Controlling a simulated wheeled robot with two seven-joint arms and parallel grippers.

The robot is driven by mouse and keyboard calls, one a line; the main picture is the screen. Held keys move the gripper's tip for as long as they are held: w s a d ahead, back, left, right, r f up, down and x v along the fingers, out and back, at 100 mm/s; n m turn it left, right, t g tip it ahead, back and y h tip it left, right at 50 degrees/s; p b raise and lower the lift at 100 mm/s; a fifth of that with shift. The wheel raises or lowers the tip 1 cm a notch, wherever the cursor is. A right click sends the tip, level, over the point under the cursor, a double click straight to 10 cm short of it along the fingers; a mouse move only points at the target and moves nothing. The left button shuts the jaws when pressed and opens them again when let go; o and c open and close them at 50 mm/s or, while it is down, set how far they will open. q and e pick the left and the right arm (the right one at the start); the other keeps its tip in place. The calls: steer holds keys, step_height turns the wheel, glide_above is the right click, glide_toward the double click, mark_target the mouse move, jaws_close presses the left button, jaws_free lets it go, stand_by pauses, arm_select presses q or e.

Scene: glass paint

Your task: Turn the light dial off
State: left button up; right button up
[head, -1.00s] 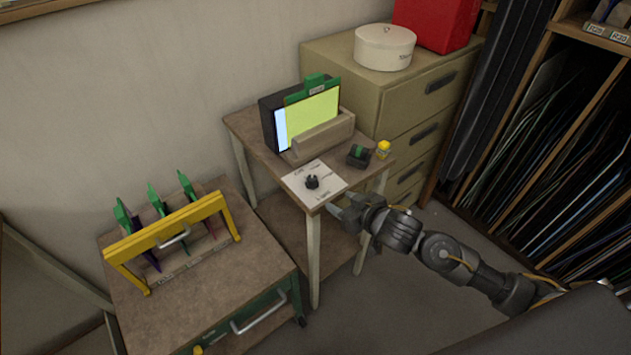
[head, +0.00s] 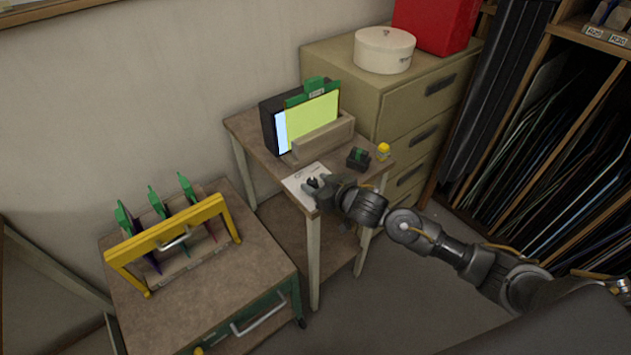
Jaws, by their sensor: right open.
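The light dial (head: 313,181) is a small black knob on a white labelled plate (head: 296,186) at the front corner of the small wooden table. My right gripper (head: 316,184) is open at the dial, with its fingers over the plate. The gripper partly hides the dial and most of the plate's print, so I cannot tell the dial's setting or whether the fingers touch it. A lit panel (head: 312,118) glows yellow-green behind the dial. My left gripper is not in view.
A wooden block holder (head: 322,138), a small black box with a green top (head: 358,158) and a yellow-capped jar (head: 383,151) stand on the table. A cart with a yellow-framed rack (head: 165,238) is at left. Drawers (head: 425,120) stand behind.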

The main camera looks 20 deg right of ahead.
steer(key=shift+w+a+f, duration=0.2)
steer(key=shift+w, duration=0.3)
